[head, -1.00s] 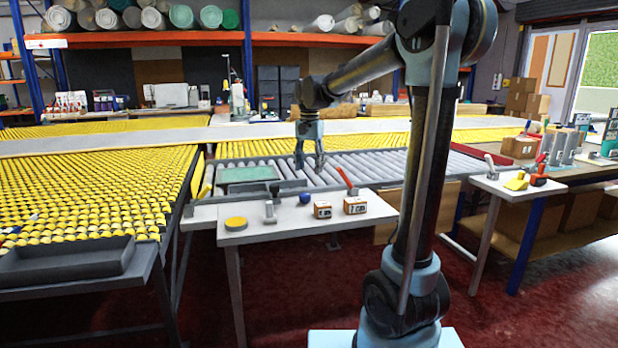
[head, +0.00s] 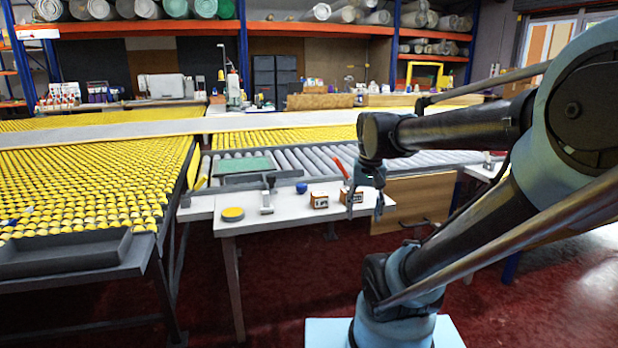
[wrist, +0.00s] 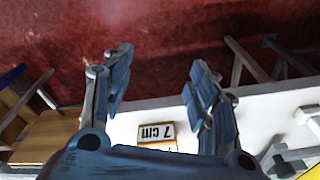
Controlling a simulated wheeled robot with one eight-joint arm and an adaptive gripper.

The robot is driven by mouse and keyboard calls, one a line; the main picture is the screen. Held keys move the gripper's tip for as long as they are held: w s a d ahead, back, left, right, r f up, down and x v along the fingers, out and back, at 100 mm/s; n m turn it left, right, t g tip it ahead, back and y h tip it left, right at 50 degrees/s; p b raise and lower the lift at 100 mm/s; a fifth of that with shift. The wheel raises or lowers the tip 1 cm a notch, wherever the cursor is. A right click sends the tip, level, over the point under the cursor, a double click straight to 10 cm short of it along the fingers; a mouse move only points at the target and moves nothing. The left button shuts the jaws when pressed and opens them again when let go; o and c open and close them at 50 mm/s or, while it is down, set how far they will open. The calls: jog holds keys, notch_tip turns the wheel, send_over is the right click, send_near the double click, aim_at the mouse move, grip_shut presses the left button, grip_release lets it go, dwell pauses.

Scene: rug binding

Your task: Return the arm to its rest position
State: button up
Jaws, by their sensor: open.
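My gripper (head: 364,206) hangs pointing down at the right end of the small white table (head: 285,217) in the head view. In the wrist view my gripper (wrist: 152,85) is open, with its two fingers wide apart and nothing between them.
The white table holds a yellow disc (head: 233,214), a grey tool (head: 267,196), a blue item (head: 301,188) and a labelled block (head: 319,200). A roller conveyor (head: 300,160) lies behind. The red floor (head: 270,300) in front is open.

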jog(key=s+d+f+n, duration=0.1)
jog(key=s+d+f, duration=0.2)
jog(key=s+f, duration=0.5)
jog(key=shift+s+d+f+n+t, duration=0.2)
jog(key=shift+f+n+t, duration=0.15)
jog(key=shift+f, duration=0.35)
jog(key=shift+w+f, duration=0.2)
jog(key=shift+w, duration=0.25)
